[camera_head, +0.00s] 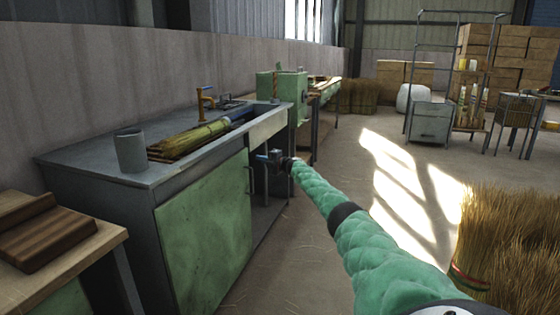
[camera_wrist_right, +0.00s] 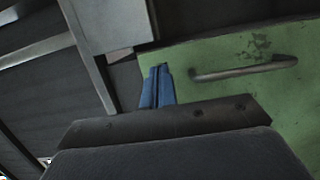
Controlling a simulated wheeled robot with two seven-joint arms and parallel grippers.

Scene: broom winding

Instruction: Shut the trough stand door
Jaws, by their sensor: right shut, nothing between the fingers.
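The trough stand (camera_head: 95,160) is a grey metal bench at left in the head view. Its green door (camera_head: 205,230) covers the left part of the front. A bar handle (camera_head: 251,180) sits near the door's right edge, beside a dark open bay. I cannot tell how far the door stands ajar. My right gripper (camera_head: 270,157) is just right of the handle, in front of the bay. In the wrist view its blue fingertips (camera_wrist_right: 157,85) are together and empty, left of the handle (camera_wrist_right: 245,70), by the edge of the green door (camera_wrist_right: 290,105). Touch cannot be told.
A wooden table (camera_head: 70,270) is at near left, a green machine (camera_head: 283,88) behind the stand. Large straw bundles (camera_head: 510,235) stand at right. The floor between is clear.

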